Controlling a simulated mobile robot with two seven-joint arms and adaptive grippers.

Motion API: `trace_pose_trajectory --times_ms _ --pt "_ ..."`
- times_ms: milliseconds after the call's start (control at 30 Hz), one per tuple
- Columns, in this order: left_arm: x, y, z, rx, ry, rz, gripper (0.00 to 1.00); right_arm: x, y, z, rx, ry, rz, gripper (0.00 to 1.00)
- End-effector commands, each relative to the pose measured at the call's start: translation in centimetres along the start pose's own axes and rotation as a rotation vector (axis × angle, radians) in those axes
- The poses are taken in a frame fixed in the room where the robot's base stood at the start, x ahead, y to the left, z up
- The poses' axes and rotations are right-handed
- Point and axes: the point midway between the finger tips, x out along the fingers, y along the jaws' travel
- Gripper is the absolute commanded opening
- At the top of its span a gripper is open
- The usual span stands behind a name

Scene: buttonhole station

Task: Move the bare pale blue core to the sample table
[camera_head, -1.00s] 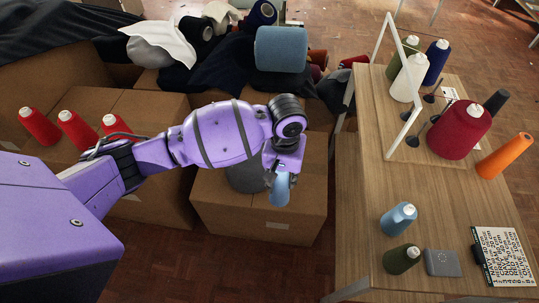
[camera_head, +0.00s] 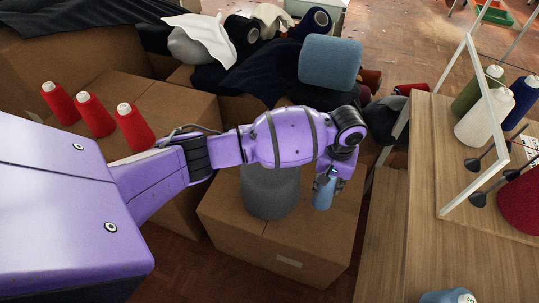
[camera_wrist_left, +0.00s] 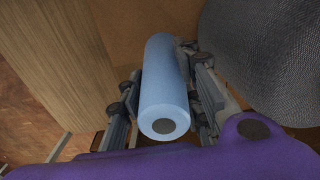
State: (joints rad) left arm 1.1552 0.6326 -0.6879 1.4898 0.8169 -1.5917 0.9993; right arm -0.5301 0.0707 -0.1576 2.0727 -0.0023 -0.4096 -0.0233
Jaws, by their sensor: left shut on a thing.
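The bare pale blue core (camera_head: 325,193) is a smooth cylinder hanging upright in my left gripper (camera_head: 327,178), in front of a cardboard box. In the left wrist view the core (camera_wrist_left: 164,85) lies between the two fingers of the left gripper (camera_wrist_left: 165,95), one along each side. Its near end shows a dark round hole. I cannot tell whether its lower end touches anything. A wooden table (camera_head: 425,235), which may be the sample table, stands to the right of the gripper, apart from it. My right gripper is not in view.
A large grey roll (camera_head: 270,192) stands on the cardboard box (camera_head: 275,245), close beside the core. A white frame (camera_head: 462,130), thread cones and a pale blue cone (camera_head: 448,297) stand on the wooden table. Red cones (camera_head: 95,114) stand on boxes at left.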

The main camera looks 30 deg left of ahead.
Motion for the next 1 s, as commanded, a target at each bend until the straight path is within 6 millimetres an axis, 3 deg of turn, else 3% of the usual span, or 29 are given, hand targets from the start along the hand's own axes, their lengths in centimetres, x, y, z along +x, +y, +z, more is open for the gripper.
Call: trace_pose_trajectory --times_ms 100,367,500,700,1000 --pt "2.1 -1.5 -0.2 0.001 0.001 0.0 0.14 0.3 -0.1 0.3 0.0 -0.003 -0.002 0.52" --pt "3.9 -3.0 -0.5 0.001 0.002 0.002 0.14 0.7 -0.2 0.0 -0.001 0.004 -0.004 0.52" --pt "5.8 -4.7 -0.7 0.0 0.002 0.0 0.14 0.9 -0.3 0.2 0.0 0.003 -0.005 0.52" --pt "8.3 -4.3 -0.7 0.002 0.003 0.003 0.14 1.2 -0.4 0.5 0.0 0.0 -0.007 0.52" --pt "8.3 -4.3 -0.8 0.003 0.005 0.004 0.14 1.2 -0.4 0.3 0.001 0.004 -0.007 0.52"
